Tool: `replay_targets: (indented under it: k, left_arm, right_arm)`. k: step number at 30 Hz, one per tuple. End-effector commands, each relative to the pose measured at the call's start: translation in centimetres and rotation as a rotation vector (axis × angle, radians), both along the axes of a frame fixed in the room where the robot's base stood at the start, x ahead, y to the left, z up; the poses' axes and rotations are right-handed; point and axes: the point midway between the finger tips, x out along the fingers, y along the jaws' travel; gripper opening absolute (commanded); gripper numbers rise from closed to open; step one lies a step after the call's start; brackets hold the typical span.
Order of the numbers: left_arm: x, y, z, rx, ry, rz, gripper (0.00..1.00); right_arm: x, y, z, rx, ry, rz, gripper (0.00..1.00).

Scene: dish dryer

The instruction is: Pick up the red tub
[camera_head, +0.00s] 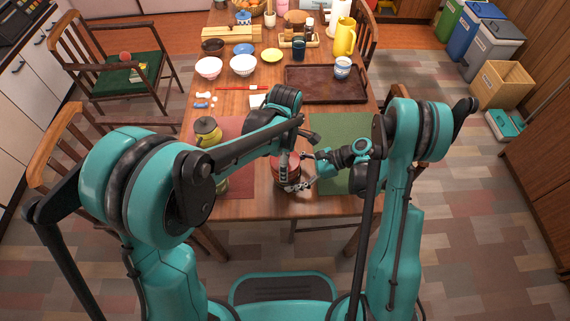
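The red tub (278,172) is a dark red round container near the front edge of the wooden table, between the red and green mats. My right gripper (301,172) comes in from the right, its fingers apart at the tub's right side. Whether they touch the tub is too small to tell. My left arm reaches over the tub from the left. Its gripper (285,172) appears as a narrow grey shape in front of the tub, and its finger opening is not clear. The arm links hide part of the tub.
A yellow-green canister (208,132) stands left of the tub, partly behind my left arm. A brown tray (312,86) with a striped cup (342,67) lies farther back. White bowls (243,65), a yellow pitcher (344,37) and a dark cup (298,46) stand beyond. Chairs flank the table.

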Motion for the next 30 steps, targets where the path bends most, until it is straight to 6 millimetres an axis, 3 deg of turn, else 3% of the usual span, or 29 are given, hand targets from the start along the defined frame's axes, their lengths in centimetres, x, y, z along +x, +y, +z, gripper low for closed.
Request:
replay_targets:
  k: [7, 12, 14, 23, 26, 30]
  left_arm:
    - [0.0, 0.0, -0.2, 0.0, 0.0, 0.0, 0.97]
    - [0.0, 0.0, -0.2, 0.0, 0.0, 0.0, 0.52]
    - [0.0, 0.0, -0.2, 0.0, 0.0, 0.0, 0.39]
    - [0.0, 0.0, 0.0, 0.0, 0.0, 0.0, 0.39]
    - [0.0, 0.0, 1.0, 0.0, 0.0, 0.0, 0.39]
    - [0.0, 0.0, 3.7, 0.0, 0.0, 0.0, 0.39]
  right_arm:
    - [0.1, 0.0, 0.0, -0.001, 0.0, -0.001, 0.6]
    - [0.1, 0.0, 0.0, -0.001, 0.0, -0.001, 0.6]
    - [0.0, 0.0, 0.0, -0.001, 0.0, -0.001, 0.6]
    - [0.0, 0.0, 0.0, -0.001, 0.0, -0.001, 0.6]
    - [0.0, 0.0, 0.0, -0.001, 0.0, -0.001, 0.6]
    - [0.0, 0.0, 0.0, -0.001, 0.0, -0.001, 0.6]
